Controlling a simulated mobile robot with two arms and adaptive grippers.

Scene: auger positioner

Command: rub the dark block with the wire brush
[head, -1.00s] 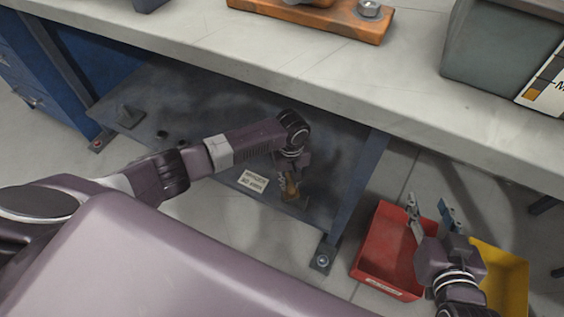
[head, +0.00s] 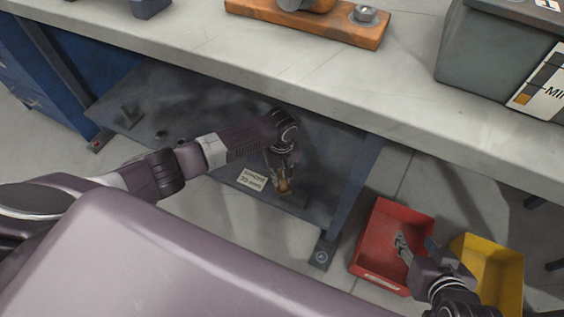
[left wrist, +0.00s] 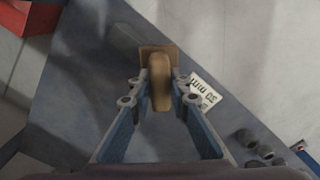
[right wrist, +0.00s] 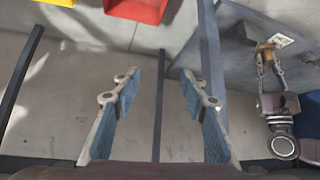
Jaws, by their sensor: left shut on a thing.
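My left gripper (head: 283,172) is shut on the tan wooden handle of the brush (left wrist: 161,90), above the lower shelf of the bench. The brush also shows in the head view (head: 284,186), and in the right wrist view (right wrist: 265,50). Its bristles are hidden from me. A dark, low shape, apparently the dark block (head: 294,199), lies just beside and under the brush on the shelf. It blends with the shelf in the left wrist view (left wrist: 124,36), and I cannot tell whether the brush touches it. My right gripper (head: 416,238) is open and empty over the red bin.
A red bin (head: 376,275) and a yellow bin (head: 513,288) stand on the floor at right. The blue-grey lower shelf (head: 215,122) carries a white label (head: 252,180) and several dark pieces at left. The pale bench top (head: 225,47) overhangs my left arm.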

